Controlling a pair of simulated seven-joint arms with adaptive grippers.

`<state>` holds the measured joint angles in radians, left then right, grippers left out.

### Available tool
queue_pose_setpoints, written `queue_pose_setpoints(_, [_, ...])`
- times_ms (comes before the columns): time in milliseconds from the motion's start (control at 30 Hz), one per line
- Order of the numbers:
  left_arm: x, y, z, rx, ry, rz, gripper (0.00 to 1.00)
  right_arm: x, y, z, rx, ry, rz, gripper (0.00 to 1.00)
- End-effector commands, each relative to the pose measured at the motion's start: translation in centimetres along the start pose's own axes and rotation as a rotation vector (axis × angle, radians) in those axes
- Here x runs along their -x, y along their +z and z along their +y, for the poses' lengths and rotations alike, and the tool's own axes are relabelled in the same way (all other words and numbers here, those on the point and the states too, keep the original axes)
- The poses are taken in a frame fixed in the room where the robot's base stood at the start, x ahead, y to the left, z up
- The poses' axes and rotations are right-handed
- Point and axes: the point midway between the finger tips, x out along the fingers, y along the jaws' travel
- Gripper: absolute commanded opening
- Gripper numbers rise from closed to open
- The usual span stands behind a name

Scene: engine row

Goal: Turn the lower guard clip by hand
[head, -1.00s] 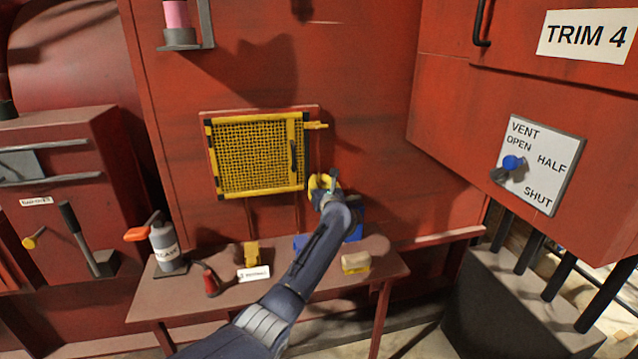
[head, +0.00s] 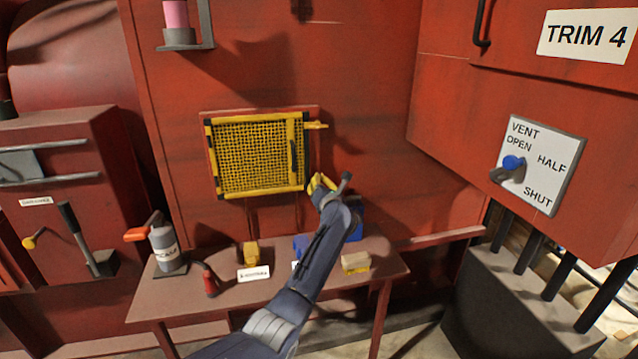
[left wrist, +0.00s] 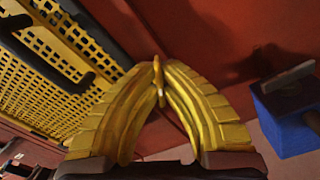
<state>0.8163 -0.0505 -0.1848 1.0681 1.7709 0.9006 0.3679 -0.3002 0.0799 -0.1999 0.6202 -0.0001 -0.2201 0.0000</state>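The yellow mesh guard (head: 250,155) is on the red wall, with a black handle (head: 293,155) near its right edge. The upper guard clip (head: 317,126) is yellow and points right from the frame. My left gripper (head: 317,183) is at the guard's lower right corner and hides the lower guard clip in the head view. In the left wrist view, my left gripper's yellow fingers (left wrist: 159,82) come together on a thin yellow piece, the lower guard clip (left wrist: 158,75). The mesh guard (left wrist: 50,75) is to its left there. My right gripper is not in view.
A table (head: 215,296) below holds a grey spray bottle (head: 165,248), a red-tipped tool (head: 209,281), a yellow block (head: 251,253), a sponge (head: 355,262) and a blue box (head: 355,222). A vent dial (head: 512,164) is on the right panel.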

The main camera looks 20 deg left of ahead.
Motion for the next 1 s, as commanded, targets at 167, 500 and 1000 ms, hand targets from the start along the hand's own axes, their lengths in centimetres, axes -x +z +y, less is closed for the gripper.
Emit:
queue_pose_setpoints(167, [0.07,-0.13,-0.15,-0.168,-0.001,0.002,0.00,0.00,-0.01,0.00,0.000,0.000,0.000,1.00])
queue_pose_setpoints(500, [0.10,-0.17,-0.26,-0.491,-0.002,0.001,0.00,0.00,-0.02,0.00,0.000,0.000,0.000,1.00])
queue_pose_setpoints(1000, [0.12,-0.22,-0.39,-0.900,-0.003,0.001,0.00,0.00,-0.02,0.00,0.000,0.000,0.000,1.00])
